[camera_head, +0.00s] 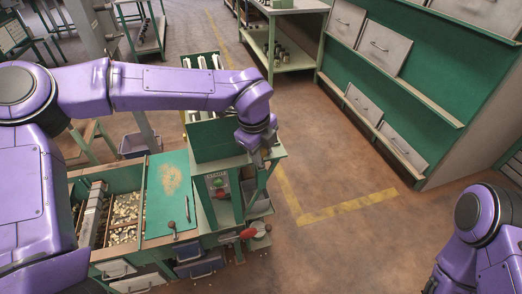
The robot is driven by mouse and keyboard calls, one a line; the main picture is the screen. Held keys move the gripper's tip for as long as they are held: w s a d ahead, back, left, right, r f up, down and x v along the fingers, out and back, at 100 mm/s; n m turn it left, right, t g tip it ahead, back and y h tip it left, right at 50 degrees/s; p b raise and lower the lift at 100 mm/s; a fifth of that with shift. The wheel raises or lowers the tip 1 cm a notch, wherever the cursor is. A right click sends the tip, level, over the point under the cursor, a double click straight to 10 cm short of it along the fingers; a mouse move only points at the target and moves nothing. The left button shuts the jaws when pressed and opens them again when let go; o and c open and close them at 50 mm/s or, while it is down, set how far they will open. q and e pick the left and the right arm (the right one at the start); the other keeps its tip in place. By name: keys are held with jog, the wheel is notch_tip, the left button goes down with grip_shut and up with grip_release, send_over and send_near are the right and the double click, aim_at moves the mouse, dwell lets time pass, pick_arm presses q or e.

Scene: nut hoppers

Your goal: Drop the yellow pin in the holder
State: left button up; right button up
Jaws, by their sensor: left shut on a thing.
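My left gripper (257,156) reaches out from the left and points down over the right end of the green stand (272,150). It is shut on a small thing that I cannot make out. I cannot make out the yellow pin, at the fingertips or elsewhere. A green box (215,140) stands on the stand just left of the gripper, partly hidden by my left arm. White upright rails (203,62) show behind that arm. I cannot tell which part is the holder. My right arm shows at the lower right, with its gripper out of view.
Left of the stand is a bench with a green board (170,195) and a bin of pale nuts (125,210). A red-handled part (249,233) juts out at the bench's front right. A green rack with grey drawers (347,22) stands at the right. The brown floor (340,180) between is clear.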

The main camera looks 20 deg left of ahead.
pick_arm(q)
jog(key=o, duration=1.1)
jog(key=shift+o, duration=0.2)
jog(key=shift+r, duration=0.2)
jog(key=shift+r, duration=0.3)
notch_tip(320, 180, up, 9)
jog(key=s, duration=0.2)
jog(key=shift+a+r+b, duration=0.2)
jog(key=shift+a+b, duration=0.1)
jog(key=shift+a, duration=0.05)
notch_tip(320, 180, up, 9)
jog(key=s+p, duration=0.1)
jog(key=p, duration=0.4)
jog(key=shift+s+a+p, duration=0.3)
jog(key=shift+s, duration=0.05)
